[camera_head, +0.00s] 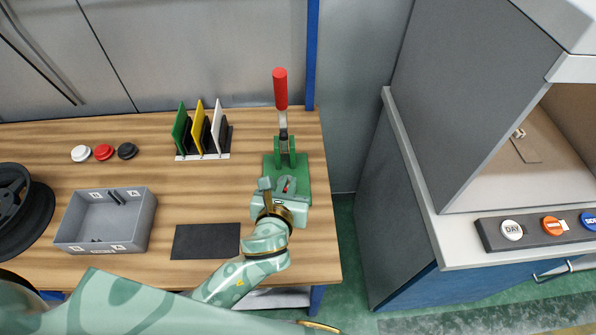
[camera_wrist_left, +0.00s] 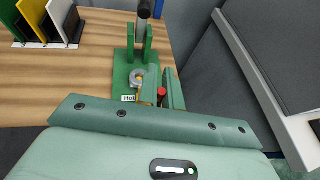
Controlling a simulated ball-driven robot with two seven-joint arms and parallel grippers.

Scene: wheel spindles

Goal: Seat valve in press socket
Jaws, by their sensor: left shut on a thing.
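The press (camera_head: 303,170) is a green stand with a red-handled lever (camera_head: 280,90), standing near the right end of the wooden bench. My left gripper (camera_head: 287,187) is over the front of its base. In the left wrist view the press base (camera_wrist_left: 120,75) shows a light ring-shaped socket (camera_wrist_left: 138,77) just beyond the fingers. The gripper (camera_wrist_left: 162,95) is shut on a small red-topped piece (camera_wrist_left: 162,92), seemingly the valve. The fingers hide its lower part, so I cannot tell whether it touches the socket. My right gripper is not in view.
A grey bin (camera_head: 105,220), a black mat (camera_head: 206,241), a rack of coloured plates (camera_head: 203,135) and small round caps (camera_head: 103,152) lie left of the press. A black wheel (camera_head: 20,210) is at the far left. A grey cabinet (camera_head: 450,110) stands right, beyond a gap.

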